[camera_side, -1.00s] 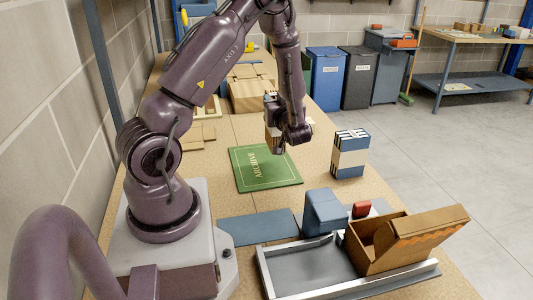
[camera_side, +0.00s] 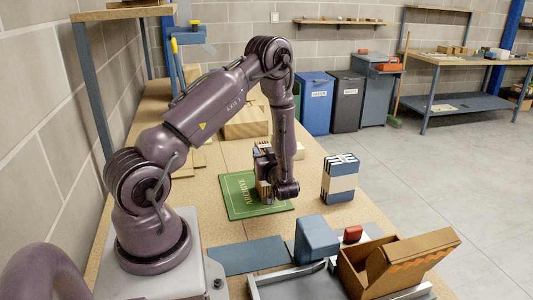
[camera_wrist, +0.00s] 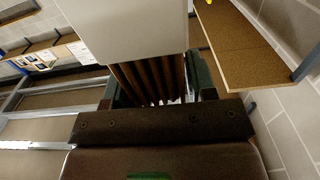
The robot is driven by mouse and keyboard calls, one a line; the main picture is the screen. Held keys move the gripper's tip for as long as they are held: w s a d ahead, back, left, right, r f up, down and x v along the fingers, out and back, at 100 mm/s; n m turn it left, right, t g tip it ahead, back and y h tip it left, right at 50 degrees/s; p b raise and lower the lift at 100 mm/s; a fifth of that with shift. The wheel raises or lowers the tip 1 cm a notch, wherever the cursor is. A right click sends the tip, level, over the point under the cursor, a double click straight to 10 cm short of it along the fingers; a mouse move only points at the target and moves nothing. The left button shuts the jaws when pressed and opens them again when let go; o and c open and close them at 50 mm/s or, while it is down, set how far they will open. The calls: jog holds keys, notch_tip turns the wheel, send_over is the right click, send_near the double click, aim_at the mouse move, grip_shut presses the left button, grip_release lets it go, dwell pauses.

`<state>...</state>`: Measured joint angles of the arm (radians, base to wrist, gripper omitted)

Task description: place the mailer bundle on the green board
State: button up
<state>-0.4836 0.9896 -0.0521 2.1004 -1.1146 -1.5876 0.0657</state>
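The mailer bundle, a stack of brown edges in a pale wrap, shows in the wrist view (camera_wrist: 150,80) between two dark fingers. In the side view the bundle (camera_side: 265,188) is small and partly hidden by my gripper (camera_side: 263,165). My gripper is shut on it. The green board (camera_side: 238,197), with pale lettering, lies flat on the table. The bundle is upright over the board's right part, low down. I cannot tell whether it touches the board.
A blue-and-white banded bundle (camera_side: 340,180) stands right of the board. In front are a blue block (camera_side: 316,240), a red item (camera_side: 353,234), an open cardboard box (camera_side: 405,262) in a grey tray (camera_side: 284,287) and a blue mat (camera_side: 247,255). A cardboard box (camera_side: 245,125) stands behind.

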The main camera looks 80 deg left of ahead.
jog(key=o, duration=0.3)
jog(key=shift+r, duration=0.2)
jog(key=d, duration=1.2)
